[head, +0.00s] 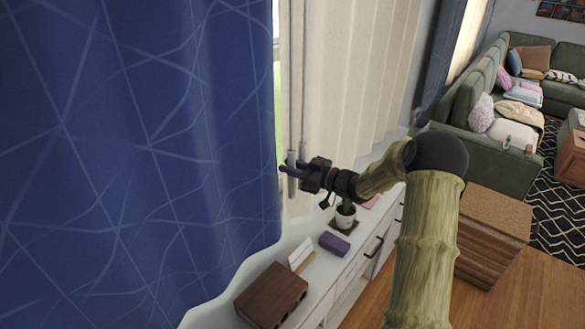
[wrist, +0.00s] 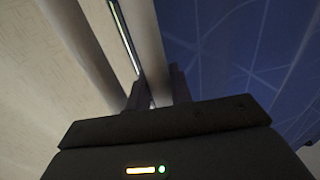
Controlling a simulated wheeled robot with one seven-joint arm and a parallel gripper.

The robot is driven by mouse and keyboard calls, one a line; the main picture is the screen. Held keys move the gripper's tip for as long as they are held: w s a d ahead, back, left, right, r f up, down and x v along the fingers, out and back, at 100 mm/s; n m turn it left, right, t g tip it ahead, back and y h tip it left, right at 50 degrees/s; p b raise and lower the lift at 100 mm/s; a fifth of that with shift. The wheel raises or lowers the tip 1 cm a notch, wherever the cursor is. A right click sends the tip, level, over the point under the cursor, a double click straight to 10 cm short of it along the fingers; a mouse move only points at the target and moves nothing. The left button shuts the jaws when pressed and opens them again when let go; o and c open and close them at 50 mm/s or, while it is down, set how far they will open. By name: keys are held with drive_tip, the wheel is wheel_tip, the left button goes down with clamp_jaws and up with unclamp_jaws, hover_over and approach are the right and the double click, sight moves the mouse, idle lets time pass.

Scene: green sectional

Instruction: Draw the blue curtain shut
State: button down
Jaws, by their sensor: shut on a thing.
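The blue curtain (head: 150,150), patterned with pale lines, hangs over the left of the head view; it also fills the right of the wrist view (wrist: 240,50). Two thin grey wands hang side by side by its right edge. My gripper (head: 288,170) is at their lower ends, just right of the blue curtain's edge. In the wrist view my gripper (wrist: 157,90) is shut on a grey wand (wrist: 148,45), which runs up between the fingers. The fingers partly hide the wand's lower end.
A cream curtain (head: 350,80) hangs right of the wands, with a narrow window strip (head: 279,110) between the curtains. Below is a white cabinet (head: 325,285) with a wooden box (head: 271,295), a purple box (head: 334,244) and a potted plant (head: 345,217). A green sofa (head: 470,110) stands far right.

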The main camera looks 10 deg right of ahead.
drive_tip(key=c, duration=1.3)
unclamp_jaws()
drive_tip(key=shift+w+d, duration=0.15)
drive_tip(key=shift+d, duration=0.15)
drive_tip(key=shift+a, duration=0.1)
drive_tip(key=b+v, duration=0.6)
drive_tip(key=v, duration=1.1)
